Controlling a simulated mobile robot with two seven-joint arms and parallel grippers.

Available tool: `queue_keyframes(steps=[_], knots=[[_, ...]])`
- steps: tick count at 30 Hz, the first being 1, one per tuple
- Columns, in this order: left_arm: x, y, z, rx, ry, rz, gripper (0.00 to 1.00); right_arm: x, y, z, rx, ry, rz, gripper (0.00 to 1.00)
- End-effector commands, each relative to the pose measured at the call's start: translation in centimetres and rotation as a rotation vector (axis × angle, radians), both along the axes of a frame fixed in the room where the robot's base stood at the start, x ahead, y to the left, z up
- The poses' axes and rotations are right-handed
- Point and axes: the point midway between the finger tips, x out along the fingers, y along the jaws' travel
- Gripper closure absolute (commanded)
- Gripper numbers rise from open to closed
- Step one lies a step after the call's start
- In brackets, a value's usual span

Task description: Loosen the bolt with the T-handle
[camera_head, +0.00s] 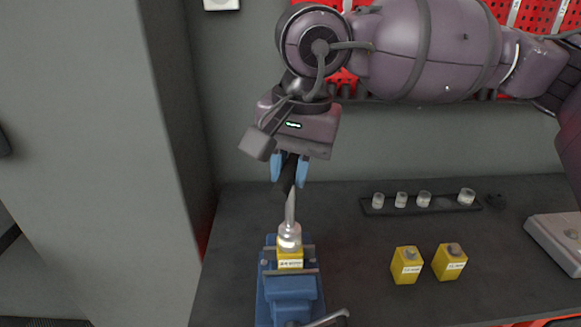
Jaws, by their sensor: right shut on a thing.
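My right gripper (289,170) points down with its blue fingers shut on the dark grip of the T-handle (290,207). The T-handle's metal shaft runs down, slightly tilted, to a silver socket (289,236). The socket sits over the top of a labelled yellow block (290,259), and the bolt beneath it is hidden. The yellow block is held in a blue vise (291,289) at the front of the dark bench. My left gripper is not in view.
Two yellow blocks with bolts (406,265) stand right of the vise. Behind them, a dark rack (375,205) holds several silver sockets. A light grey box (556,240) lies at the right edge. A grey pillar (110,150) stands left; a red pegboard (540,14) hangs behind.

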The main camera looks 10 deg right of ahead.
Motion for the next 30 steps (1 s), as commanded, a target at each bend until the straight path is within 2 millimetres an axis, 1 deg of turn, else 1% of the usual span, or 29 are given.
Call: queue_keyframes(steps=[8,21,30], knots=[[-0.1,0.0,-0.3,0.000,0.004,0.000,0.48,0.0,0.0,0.0,0.001,0.000,0.021,1.00],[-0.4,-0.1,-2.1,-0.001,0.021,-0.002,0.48,0.1,0.0,-0.1,0.001,0.000,0.217,1.00],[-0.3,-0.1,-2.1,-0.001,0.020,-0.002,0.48,0.1,0.0,0.1,0.001,-0.003,0.244,1.00]])
